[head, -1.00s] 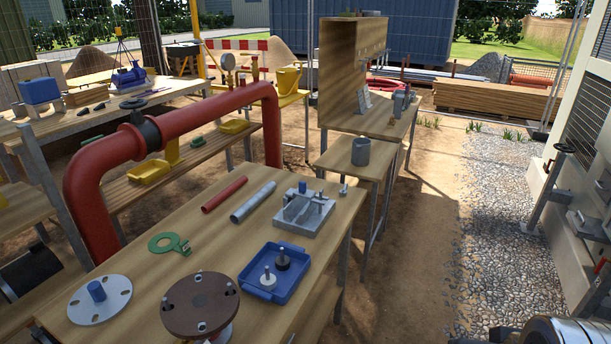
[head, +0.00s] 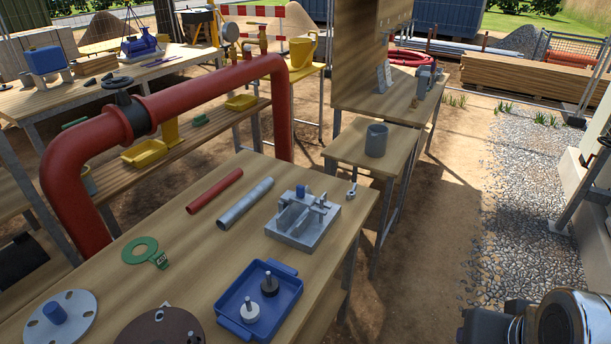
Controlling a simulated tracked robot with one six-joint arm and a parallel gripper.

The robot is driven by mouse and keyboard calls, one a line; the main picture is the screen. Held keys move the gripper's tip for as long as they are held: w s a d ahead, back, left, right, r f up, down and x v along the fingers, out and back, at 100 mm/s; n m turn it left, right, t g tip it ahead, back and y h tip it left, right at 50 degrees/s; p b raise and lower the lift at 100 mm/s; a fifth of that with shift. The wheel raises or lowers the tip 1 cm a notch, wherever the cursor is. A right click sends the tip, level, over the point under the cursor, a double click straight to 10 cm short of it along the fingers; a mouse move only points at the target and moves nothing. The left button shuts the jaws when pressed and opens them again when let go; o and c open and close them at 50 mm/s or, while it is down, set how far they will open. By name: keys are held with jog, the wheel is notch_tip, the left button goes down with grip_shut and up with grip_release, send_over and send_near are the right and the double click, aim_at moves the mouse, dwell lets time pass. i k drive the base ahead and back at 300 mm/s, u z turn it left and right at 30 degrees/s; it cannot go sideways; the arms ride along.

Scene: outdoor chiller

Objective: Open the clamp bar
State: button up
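A grey metal fixture (head: 290,232) sits on the near wooden bench, close to its right edge. It has a flat base, upright plates, and a bar-like part across its top with a blue piece (head: 301,191) beside it. I take this top part to be the clamp bar, but it is too small to tell whether it is open or closed. A small metal lever-like piece (head: 352,187) shows just right of the fixture, and I cannot tell whether it is joined to it. My gripper is not in view; only a dark and silver part of my arm shows at the lower right.
Bare ground (head: 430,240) lies to the right.

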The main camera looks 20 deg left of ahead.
aim_at(300, 196)
jog(key=i, duration=1.45)
jog(key=u, duration=3.2)
